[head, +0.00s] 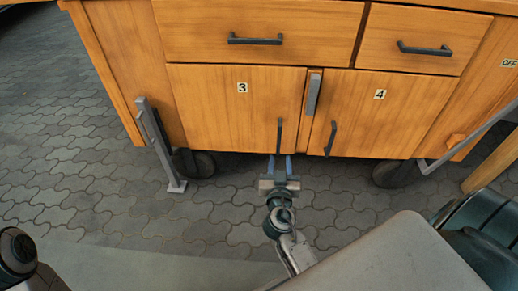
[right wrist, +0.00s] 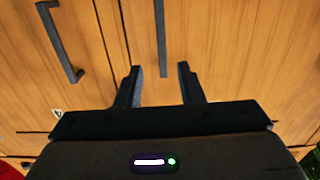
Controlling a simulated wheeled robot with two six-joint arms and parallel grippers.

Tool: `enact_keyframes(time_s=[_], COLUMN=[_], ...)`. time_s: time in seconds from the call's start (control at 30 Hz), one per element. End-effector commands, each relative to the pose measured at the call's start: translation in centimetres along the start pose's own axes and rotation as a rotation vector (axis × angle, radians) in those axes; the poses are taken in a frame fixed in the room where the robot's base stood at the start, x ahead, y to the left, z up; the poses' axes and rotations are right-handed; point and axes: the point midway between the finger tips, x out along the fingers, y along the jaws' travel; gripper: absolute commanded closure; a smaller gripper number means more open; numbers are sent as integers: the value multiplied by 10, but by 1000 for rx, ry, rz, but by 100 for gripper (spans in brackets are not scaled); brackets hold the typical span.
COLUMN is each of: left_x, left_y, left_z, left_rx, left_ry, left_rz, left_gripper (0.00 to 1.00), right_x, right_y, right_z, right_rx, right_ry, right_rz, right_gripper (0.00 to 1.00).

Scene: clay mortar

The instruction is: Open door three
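Door three (head: 215,105) is a shut wooden cabinet door with a small "3" label (head: 241,88). Its dark upright bar handle (head: 279,136) is near the door's right edge, low down. My right gripper (head: 280,162) is open, just below the handle in the head view. In the right wrist view, one end of a dark bar handle (right wrist: 161,40) reaches between the spread fingertips of my right gripper (right wrist: 159,68). I see no grip on it, and contact cannot be told. A dark part of my left arm shows at the lower left; the left gripper is out of view.
Door four (head: 385,115) with its own handle (head: 331,138) is to the right, and a grey latch (head: 314,93) sits between the doors. Drawers (head: 258,30) are above. A grey metal leg (head: 160,145) stands at the left. The paved floor (head: 110,190) in front is clear.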

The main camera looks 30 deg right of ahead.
Motion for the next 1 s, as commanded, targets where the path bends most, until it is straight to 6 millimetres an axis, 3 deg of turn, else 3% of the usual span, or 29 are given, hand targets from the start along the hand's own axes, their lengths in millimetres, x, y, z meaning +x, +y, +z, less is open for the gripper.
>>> enact_keyframes(time_s=[0.1, 0.27, 0.7, 1.0], left_x=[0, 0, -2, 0], left_y=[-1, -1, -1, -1], left_z=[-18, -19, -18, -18], left_rx=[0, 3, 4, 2], left_ry=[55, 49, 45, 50], left_rz=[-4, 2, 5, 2], left_gripper=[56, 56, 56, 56], right_x=[2, 18, 94, 108], right_y=[1, 1, 1, 2], right_z=[-4, -8, -8, -9], right_rx=[12, 14, 12, 13], right_ry=[27, 33, 29, 27], right_rz=[6, 6, 7, 7], right_gripper=[65, 65, 65, 65])
